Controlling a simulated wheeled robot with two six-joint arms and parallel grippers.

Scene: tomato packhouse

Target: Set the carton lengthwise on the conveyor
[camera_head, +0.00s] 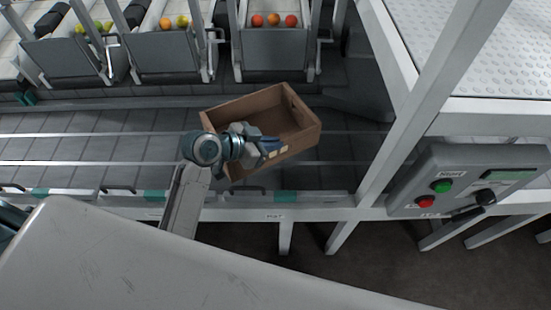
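The carton (224,112) is an open brown box, empty as far as I can see, in the middle of the camera_head view. It is over the conveyor (90,150), turned at an angle to the belt's run, its right end farther up the picture. My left gripper (268,147) is at the carton's near long wall and looks shut on it; the fingertips are partly hidden. I cannot tell whether the carton touches the belt. My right gripper is not in view.
Chutes with orange-red (273,20), orange and yellow-green tomatoes stand behind the conveyor. A control box (470,180) with green and red buttons is at the right, beside a white slanting post (425,110). The near rail (315,198) edges the belt. The belt at left is clear.

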